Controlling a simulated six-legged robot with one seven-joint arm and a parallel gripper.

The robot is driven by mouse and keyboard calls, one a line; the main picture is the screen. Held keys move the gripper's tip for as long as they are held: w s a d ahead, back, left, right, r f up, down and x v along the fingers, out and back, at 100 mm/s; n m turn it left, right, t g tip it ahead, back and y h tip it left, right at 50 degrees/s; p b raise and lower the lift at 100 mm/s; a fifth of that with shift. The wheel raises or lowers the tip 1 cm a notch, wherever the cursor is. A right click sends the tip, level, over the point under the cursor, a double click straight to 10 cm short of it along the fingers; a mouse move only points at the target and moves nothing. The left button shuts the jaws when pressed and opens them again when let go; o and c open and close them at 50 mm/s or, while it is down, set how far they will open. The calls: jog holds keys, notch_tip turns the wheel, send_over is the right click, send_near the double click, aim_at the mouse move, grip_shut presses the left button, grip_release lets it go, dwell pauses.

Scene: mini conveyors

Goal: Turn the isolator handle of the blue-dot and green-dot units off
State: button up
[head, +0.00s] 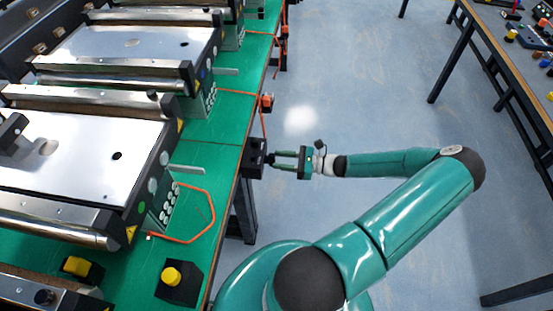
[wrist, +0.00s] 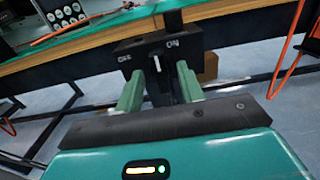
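The green-dot unit (head: 142,206) is the near conveyor on the green table, in the head view. The blue-dot unit (head: 202,74) is the conveyor behind it. A black isolator box (head: 252,160) sits at the table edge beside the green-dot unit; it also shows in the wrist view (wrist: 133,52). Its dark handle has a white mark (wrist: 156,62) and looks roughly upright between two small labels. My gripper (head: 274,159) is open in front of this box, its green fingers (wrist: 160,88) on either side of the handle. Contact cannot be told. Another isolator (head: 267,103), with orange-red on it, is farther along the edge.
Orange cables (head: 213,210) run over the table to its edge. A yellow button on a black box (head: 171,277) stands near the front. Blue floor (head: 340,90) is open to the right, and another table (head: 500,55) stands at the far right.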

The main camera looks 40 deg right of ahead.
jog(key=shift+x, duration=0.9)
grip_shut()
